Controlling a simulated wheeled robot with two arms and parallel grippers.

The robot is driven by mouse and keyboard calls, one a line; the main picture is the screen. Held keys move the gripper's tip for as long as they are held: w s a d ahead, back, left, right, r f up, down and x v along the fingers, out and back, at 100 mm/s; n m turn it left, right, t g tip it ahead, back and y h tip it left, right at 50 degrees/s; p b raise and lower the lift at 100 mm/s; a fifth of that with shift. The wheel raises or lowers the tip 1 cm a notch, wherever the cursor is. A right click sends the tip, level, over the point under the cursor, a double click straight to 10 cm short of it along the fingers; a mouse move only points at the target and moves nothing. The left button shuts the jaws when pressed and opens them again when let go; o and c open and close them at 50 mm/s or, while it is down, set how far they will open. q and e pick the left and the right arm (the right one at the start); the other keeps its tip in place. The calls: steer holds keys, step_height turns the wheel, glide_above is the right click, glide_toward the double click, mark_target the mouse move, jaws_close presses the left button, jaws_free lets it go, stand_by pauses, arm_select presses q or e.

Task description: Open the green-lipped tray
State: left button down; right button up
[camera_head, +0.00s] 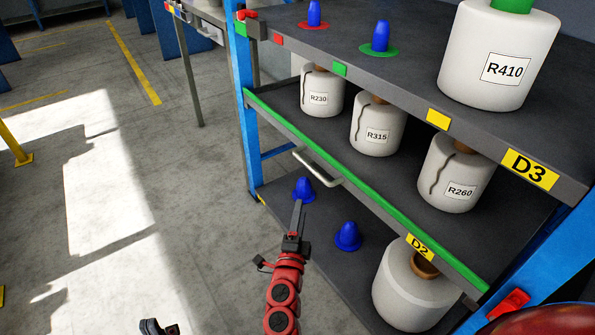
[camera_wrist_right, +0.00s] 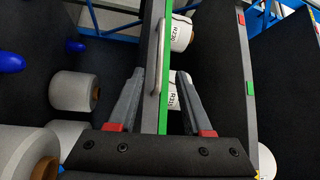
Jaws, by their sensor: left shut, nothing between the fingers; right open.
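The green-lipped tray (camera_head: 360,186) is the middle level of the rack. A pale bar handle (camera_head: 317,167) sits on its front edge; it also shows in the right wrist view (camera_wrist_right: 159,65). White bobbins R230 (camera_head: 321,88), R315 (camera_head: 378,124) and R260 (camera_head: 452,175) stand on the tray. My right gripper (camera_head: 298,207) is in front of the handle, a little below it in the head view. In the right wrist view its open fingers (camera_wrist_right: 156,100) appear on either side of the green lip; contact cannot be told. My left gripper (camera_head: 159,327) is shut and empty, mostly cut off at the bottom edge.
The upper shelf (camera_head: 415,88) holds blue cones and bobbin R410 (camera_head: 488,52). The lower level has blue cones (camera_head: 348,236) and a white bobbin (camera_head: 413,290). A blue post (camera_head: 240,100) stands at the left corner. The floor (camera_head: 110,180) left of the rack is clear.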

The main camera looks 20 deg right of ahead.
mark_target(309, 165)
steer(key=b+x, duration=0.2)
steer(key=x, duration=1.4)
steer(key=shift+w+d, duration=0.2)
steer(key=shift+d, duration=0.15)
steer(key=shift+c, duration=0.2)
jaws_close()
stand_by(0.4)
